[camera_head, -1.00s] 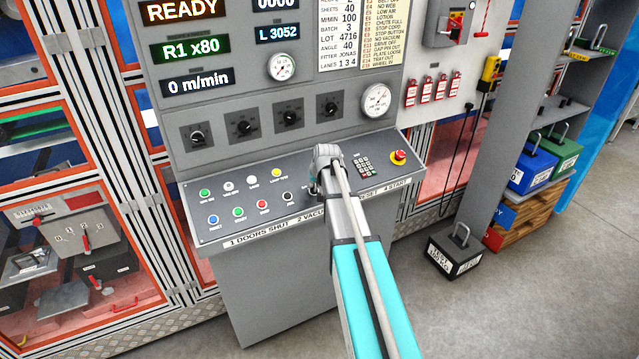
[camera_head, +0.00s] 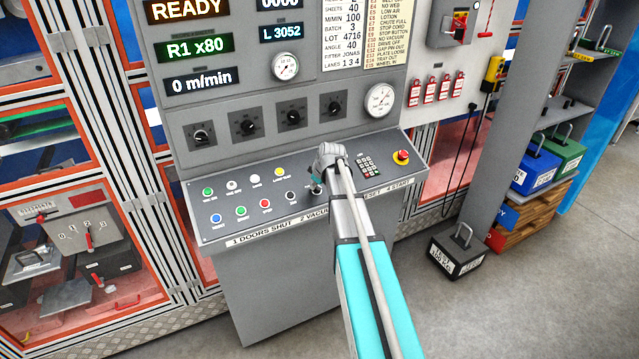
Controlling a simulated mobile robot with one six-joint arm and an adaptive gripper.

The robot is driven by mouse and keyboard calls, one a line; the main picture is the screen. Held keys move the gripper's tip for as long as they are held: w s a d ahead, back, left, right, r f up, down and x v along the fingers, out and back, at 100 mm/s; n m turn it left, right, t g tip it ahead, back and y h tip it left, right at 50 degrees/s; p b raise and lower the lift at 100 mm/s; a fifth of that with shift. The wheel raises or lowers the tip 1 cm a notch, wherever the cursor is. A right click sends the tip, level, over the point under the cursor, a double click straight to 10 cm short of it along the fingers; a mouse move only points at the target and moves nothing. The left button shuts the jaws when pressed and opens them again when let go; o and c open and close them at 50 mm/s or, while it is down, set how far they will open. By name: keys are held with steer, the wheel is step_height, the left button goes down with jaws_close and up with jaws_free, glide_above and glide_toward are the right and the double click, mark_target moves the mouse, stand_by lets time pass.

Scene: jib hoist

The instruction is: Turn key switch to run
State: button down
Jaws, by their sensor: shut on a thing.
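A grey control desk (camera_head: 225,222) stands in front of a panel with lit displays. My gripper (camera_head: 318,188) is over the desk's sloped top, right of the coloured buttons. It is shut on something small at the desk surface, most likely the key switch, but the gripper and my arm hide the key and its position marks. Several black rotary knobs (camera_head: 250,124) sit on the upright panel above; the leftmost one (camera_head: 199,136) looks different from the others.
A red stop button (camera_head: 402,157) and a keypad (camera_head: 368,166) lie right of my gripper. Coloured push buttons (camera_head: 241,211) lie to its left. Red padlocks (camera_head: 429,90) hang at the right. A black weight (camera_head: 455,251) stands on the floor near a shelf.

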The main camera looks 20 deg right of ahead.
steer(key=shift+s+f+n, duration=0.1)
steer(key=shift+s+n, duration=0.15)
steer(key=shift+n, duration=0.95)
steer(key=c, duration=0.8)
jaws_free()
steer(key=shift+w, duration=0.1)
